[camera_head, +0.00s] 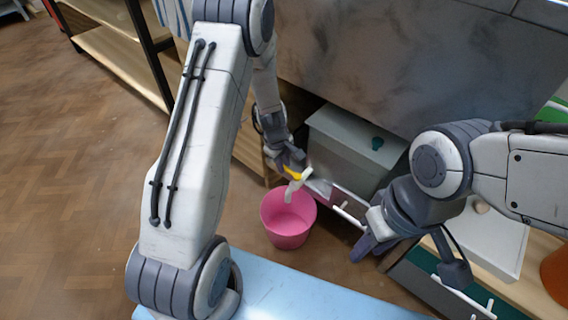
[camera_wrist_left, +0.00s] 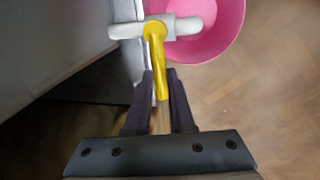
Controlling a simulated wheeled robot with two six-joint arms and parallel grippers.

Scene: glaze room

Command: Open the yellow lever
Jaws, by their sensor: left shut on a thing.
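The yellow lever (camera_head: 293,173) sits on top of a white tap (camera_head: 295,188) that juts from the front of a grey box (camera_head: 340,150). In the left wrist view the yellow lever (camera_wrist_left: 160,75) runs down from the tap (camera_wrist_left: 185,27) and lies between my fingers. My left gripper (camera_wrist_left: 161,74) is shut on the lever. In the head view my left gripper (camera_head: 290,158) partly covers the lever. My right gripper (camera_head: 408,262) is open and empty, to the right of the tap and away from it.
A pink bucket (camera_head: 287,240) stands below the tap spout on the wooden floor. A light blue surface (camera_head: 300,295) lies in front. A wooden shelf unit (camera_head: 115,60) is at the upper left. White-handled drawers (camera_head: 420,285) are at the lower right. The left floor is clear.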

